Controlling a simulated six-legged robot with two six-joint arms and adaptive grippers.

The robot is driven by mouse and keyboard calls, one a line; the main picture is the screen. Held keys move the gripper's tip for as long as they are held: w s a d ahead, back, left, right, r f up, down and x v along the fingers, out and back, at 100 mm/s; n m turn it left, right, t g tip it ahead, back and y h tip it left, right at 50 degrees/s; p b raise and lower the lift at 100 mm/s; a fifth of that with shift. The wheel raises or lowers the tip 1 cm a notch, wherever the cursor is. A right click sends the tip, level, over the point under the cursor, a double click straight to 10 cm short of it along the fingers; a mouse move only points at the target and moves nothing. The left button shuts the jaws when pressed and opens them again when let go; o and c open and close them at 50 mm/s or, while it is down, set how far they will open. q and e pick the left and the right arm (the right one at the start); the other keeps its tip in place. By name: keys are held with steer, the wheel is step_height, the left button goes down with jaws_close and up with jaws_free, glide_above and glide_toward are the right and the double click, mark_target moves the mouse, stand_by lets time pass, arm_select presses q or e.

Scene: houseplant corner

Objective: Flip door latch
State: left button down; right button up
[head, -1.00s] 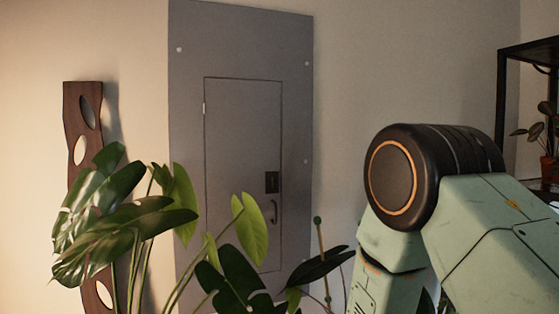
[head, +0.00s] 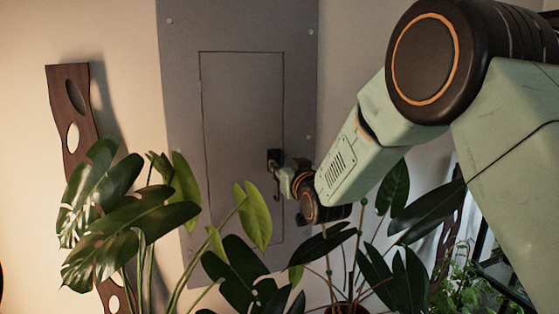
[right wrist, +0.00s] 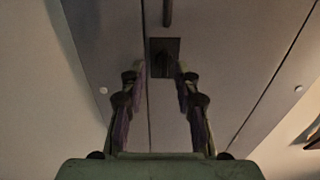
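The door latch (head: 274,157) is a small dark block at the right edge of the grey panel door (head: 238,115), which looks closed. My right gripper (head: 281,171) is at the latch, just above the curved handle (head: 277,192), which it partly covers. In the right wrist view, the latch (right wrist: 164,48) shows as a dark plate with a knob between the fingertips of the right gripper (right wrist: 161,69). The fingers are apart, one to each side of the knob; I cannot tell whether they touch it. My left gripper is not in view.
A large-leaved plant (head: 130,215) stands in front of the panel's lower left, its leaves reaching below the latch. More dark leaves (head: 400,275) hang under my right arm. A wooden wall piece (head: 72,115) hangs at left. The upper panel is clear.

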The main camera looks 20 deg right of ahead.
steer(key=shift+w, duration=0.6)
steer(key=shift+w+a+r, duration=0.15)
steer(key=shift+a+r, duration=0.3)
steer(key=shift+a, duration=0.1)
steer(key=shift+w+d+f, duration=0.35)
steer(key=shift+w+f, duration=0.05)
steer(key=shift+c, duration=1.3)
steer(key=shift+s+a+r, duration=0.3)
steer(key=shift+s, duration=0.05)
jaws_close()
steer(key=shift+d, duration=0.25)
steer(key=shift+a, duration=0.1)
